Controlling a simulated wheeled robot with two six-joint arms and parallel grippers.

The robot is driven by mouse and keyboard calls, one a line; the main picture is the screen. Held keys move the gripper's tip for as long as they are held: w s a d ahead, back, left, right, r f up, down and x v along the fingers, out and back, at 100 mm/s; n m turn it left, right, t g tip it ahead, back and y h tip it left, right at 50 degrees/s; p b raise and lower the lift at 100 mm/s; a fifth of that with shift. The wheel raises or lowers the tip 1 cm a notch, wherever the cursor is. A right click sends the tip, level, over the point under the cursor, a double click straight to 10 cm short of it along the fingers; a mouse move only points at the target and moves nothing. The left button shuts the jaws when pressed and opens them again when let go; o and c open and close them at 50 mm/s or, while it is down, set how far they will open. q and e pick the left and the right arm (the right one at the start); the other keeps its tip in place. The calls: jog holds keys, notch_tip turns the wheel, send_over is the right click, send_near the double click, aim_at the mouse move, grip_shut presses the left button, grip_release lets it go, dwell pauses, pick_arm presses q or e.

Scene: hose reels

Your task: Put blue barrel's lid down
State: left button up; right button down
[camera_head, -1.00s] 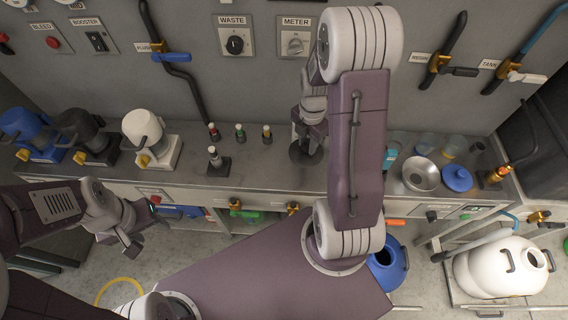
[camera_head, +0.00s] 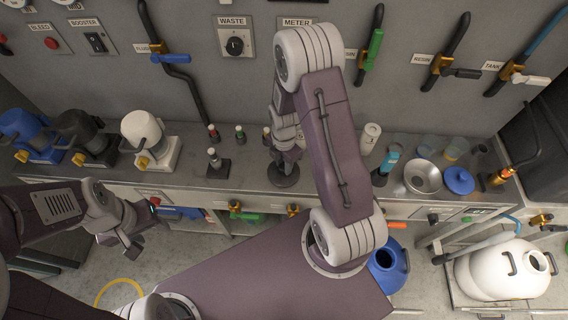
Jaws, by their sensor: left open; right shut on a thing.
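The blue barrel (camera_head: 388,268) stands on the floor right of centre, with its mouth open. My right gripper (camera_head: 284,162) points down over the steel bench (camera_head: 225,172), partly hidden by its own wrist. It is shut on a dark, round, lid-like disc (camera_head: 283,178), which lies flat beneath it. I cannot tell whether the disc touches the bench. A blue round lid-like piece (camera_head: 459,181) lies on the bench at the right, apart from both grippers. My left gripper (camera_head: 130,246) is open and empty at the left, in front of the bench.
A steel bowl (camera_head: 422,176), a white bottle (camera_head: 370,138) and clear cups stand on the bench's right part. Small bottles (camera_head: 214,157) stand left of the disc. A white barrel (camera_head: 502,268) is at the lower right. The bench between the small bottles and the disc has some bare room.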

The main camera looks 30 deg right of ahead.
jog(key=shift+f, duration=0.15)
jog(key=c, duration=1.1)
grip_release()
notch_tip(320, 180, up, 12)
jog(key=p, duration=0.1)
jog(key=s+a+m, duration=0.1)
jog(key=s+m, duration=0.1)
jog(key=m, duration=0.5)
jog(key=s+a+r+m, duration=0.1)
jog(key=s+a+m, duration=0.1)
jog(key=m, duration=0.5)
jog(key=s+a+r+m+t, duration=0.1)
jog(key=s+a+m, duration=0.1)
jog(key=s+m, duration=0.2)
jog(key=shift+s+r+m, duration=0.15)
jog(key=shift+m, duration=0.6)
jog(key=shift+s+r+m, duration=0.1)
jog(key=shift+m, duration=0.65)
